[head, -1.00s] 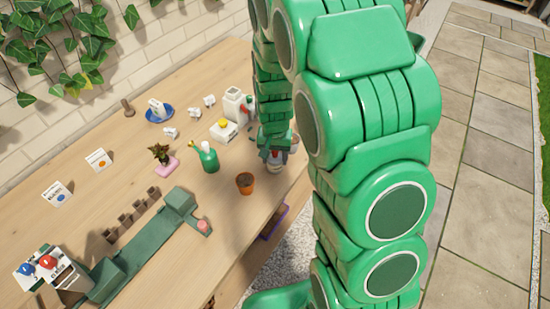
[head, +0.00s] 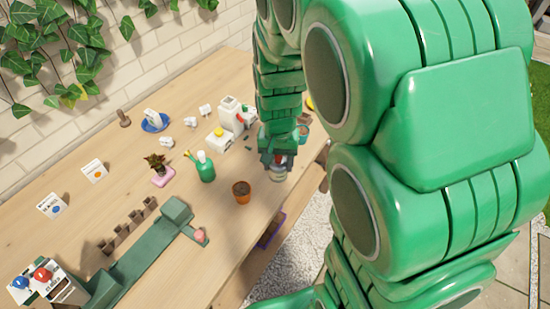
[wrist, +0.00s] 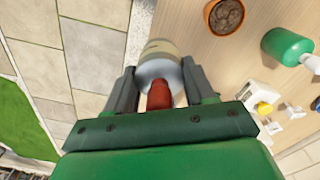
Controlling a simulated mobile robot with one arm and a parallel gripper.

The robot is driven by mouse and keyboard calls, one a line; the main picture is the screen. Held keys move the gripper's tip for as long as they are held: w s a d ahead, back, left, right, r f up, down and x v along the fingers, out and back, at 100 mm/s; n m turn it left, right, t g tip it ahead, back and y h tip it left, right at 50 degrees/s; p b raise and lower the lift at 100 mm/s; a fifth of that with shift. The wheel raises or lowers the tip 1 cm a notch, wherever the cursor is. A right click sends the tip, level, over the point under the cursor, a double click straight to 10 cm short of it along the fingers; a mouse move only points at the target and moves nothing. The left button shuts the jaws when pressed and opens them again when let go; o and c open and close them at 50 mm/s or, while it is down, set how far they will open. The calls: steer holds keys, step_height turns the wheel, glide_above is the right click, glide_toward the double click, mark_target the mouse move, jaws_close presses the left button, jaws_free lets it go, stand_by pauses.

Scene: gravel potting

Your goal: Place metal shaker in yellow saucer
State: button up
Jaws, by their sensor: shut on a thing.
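The metal shaker (wrist: 160,62), a pale grey cylinder with a beige band and a red part facing the wrist camera, is between my gripper's fingers (wrist: 158,85). In the head view the shaker (head: 278,175) shows below my gripper (head: 278,163), near the table's front edge, right of the terracotta pot. My gripper is shut on it. Whether the shaker touches the table is unclear. A small yellow patch (head: 309,103) shows right of my arm at the back; it may be the yellow saucer, but my arm hides most of it.
The terracotta pot (head: 241,191) with soil stands just left of my gripper. A green spray bottle (head: 205,168) and white containers (head: 229,115) stand further back. A teal item (head: 303,130) is partly hidden behind my arm. A blue dish (head: 155,123) lies far back.

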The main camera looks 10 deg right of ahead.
mark_target(286, 175)
steer(key=shift+s+r, duration=1.45)
steer(key=shift+s, duration=1.8)
steer(key=w+d+r, duration=0.1)
steer(key=w+d, duration=0.3)
steer(key=w, duration=0.5)
steer(key=w+d+r, duration=0.1)
steer(key=w+d, duration=0.2)
steer(key=w, duration=0.6)
steer(key=w+d+f, duration=0.1)
steer(key=w+d, duration=1.2)
steer(key=d, duration=0.3)
steer(key=w+d+f, duration=0.3)
steer(key=w+f, duration=0.6)
steer(key=w, duration=0.3)
steer(key=shift+w+f, duration=0.15)
steer(key=shift+w, duration=0.2)
steer(key=shift+w+d+f, duration=0.15)
steer(key=shift+w+f, duration=0.2)
steer(key=shift+f, duration=1.6)
steer(key=shift+f, duration=0.1)
